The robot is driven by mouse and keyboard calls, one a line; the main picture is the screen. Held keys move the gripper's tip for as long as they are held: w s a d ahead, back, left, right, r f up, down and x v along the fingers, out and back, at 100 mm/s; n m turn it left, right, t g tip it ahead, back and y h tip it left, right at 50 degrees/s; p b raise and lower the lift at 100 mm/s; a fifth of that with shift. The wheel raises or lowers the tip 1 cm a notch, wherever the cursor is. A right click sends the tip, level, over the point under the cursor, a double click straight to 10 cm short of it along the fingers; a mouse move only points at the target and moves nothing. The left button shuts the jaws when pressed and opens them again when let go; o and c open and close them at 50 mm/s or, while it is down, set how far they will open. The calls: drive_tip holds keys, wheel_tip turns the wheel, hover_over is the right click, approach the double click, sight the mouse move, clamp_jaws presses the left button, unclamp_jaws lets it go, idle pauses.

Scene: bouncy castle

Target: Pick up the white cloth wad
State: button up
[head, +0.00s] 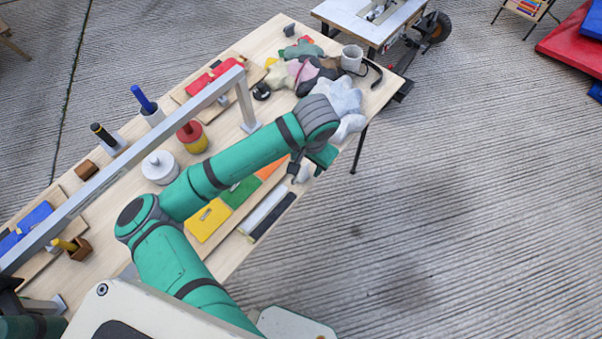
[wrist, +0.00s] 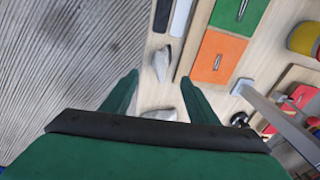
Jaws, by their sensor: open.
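A small crumpled whitish wad (wrist: 161,63) lies on the table near its edge. In the wrist view it shows just beyond and between the fingertips, with no finger visibly touching it. In the head view a small whitish lump (head: 303,174) beside my gripper appears to be this wad. My gripper (wrist: 158,86) is open above the table, with nothing held between its fingers. It also shows in the head view (head: 299,168), partly hidden by my wrist. A second grey-white lump (wrist: 159,114) shows closer to the palm, its lower part cut off by my gripper.
Orange (wrist: 214,56) and green (wrist: 238,12) boards lie beside the wad, with white and black strips near the table edge. A grey metal rail (head: 130,165) spans the table.

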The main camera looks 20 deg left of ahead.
sight(303, 173)
drive_tip(key=shift+w+a+f, duration=0.1)
drive_tip(key=shift+a+f, duration=0.1)
drive_tip(key=shift+f, duration=1.2)
drive_tip(key=shift+w+a+f, duration=0.1)
drive_tip(key=shift+a+f, duration=0.05)
drive_tip(key=shift+f, duration=1.3)
drive_tip(key=shift+w+a+f, duration=0.1)
drive_tip(key=shift+a+f, duration=0.1)
drive_tip(key=shift+f, duration=1.2)
drive_tip(key=c, duration=1.1)
